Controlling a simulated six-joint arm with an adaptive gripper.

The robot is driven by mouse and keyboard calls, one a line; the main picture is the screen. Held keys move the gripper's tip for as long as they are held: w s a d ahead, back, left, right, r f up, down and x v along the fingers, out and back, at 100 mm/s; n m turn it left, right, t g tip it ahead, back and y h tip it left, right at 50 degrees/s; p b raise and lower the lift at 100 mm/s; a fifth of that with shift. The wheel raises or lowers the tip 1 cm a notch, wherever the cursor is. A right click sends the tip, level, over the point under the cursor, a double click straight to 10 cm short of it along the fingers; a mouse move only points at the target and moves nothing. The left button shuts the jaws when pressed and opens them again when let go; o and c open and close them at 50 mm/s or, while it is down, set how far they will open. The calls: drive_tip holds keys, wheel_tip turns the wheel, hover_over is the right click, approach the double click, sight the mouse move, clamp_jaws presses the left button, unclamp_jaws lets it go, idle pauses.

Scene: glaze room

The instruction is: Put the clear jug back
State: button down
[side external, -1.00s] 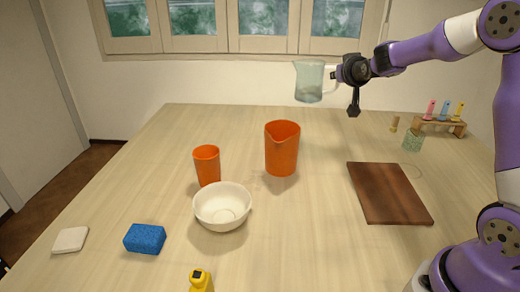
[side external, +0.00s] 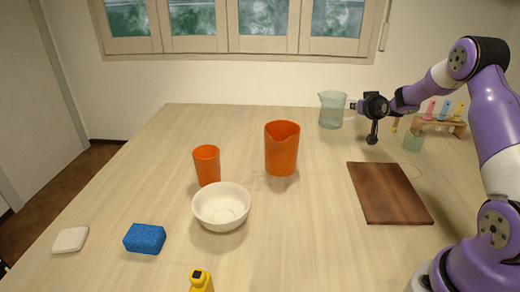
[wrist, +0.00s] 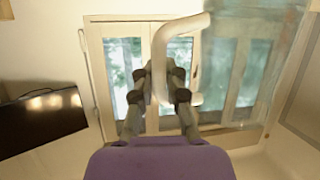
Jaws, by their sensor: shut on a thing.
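The clear jug (side external: 332,110) is upright at the back right of the table in the side view, with pale liquid or tint in it. Its handle faces my gripper (side external: 356,105), which is shut on that handle. In the wrist view my fingers (wrist: 160,80) close around the white-looking handle (wrist: 178,42), and the jug's clear body (wrist: 235,65) fills the upper right. The jug's base is at or close to the table top near its back edge; I cannot tell whether it touches.
An orange jug (side external: 282,150), an orange cup (side external: 207,166) and a white bowl (side external: 221,208) stand mid-table. A brown board (side external: 388,193) lies at right. A green patterned cup (side external: 413,141) and a wooden rack (side external: 440,126) stand behind it. A blue sponge (side external: 144,239) lies front left.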

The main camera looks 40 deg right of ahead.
drive_tip(key=shift+d+f, duration=0.25)
drive_tip(key=shift+f, duration=0.9)
drive_tip(key=shift+d+f, duration=0.2)
drive_tip(key=shift+f, duration=0.9)
drive_tip(key=c, duration=0.9)
unclamp_jaws()
drive_tip(key=shift+f, duration=0.15)
